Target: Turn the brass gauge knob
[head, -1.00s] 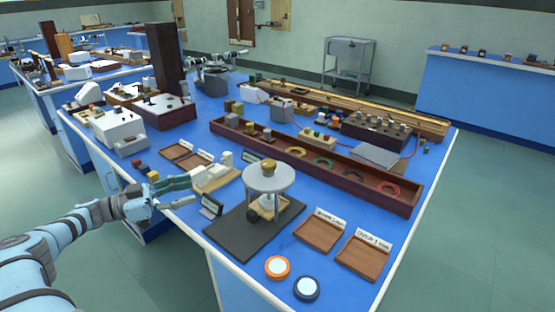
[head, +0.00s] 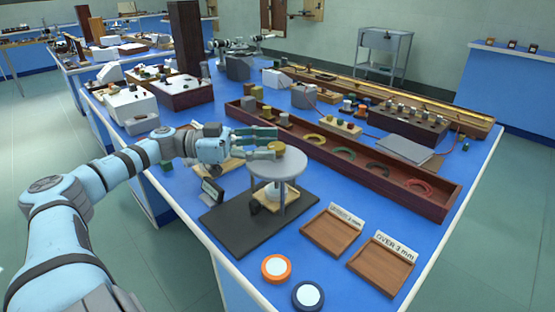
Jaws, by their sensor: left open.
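The brass gauge knob (head: 277,148) sits on top of a round grey plate (head: 277,164) held up on posts over a dark base mat (head: 224,220). My left gripper (head: 268,144) reaches in from the left at knob height. Its fingers are open and spread, with their tips at the left side of the knob. I cannot tell whether they touch it. A small dial or display (head: 212,191) stands on the mat left of the plate. The white part (head: 271,190) under the plate is partly hidden by the posts. My right gripper is not in view.
Two wooden trays (head: 332,232) with labels lie to the right, one marked "OVER 3 mm". An orange-ringed button (head: 276,268) and a dark-ringed button (head: 308,295) are at the front edge. A long dark wooden trough (head: 400,186) with coloured rings runs behind the gauge.

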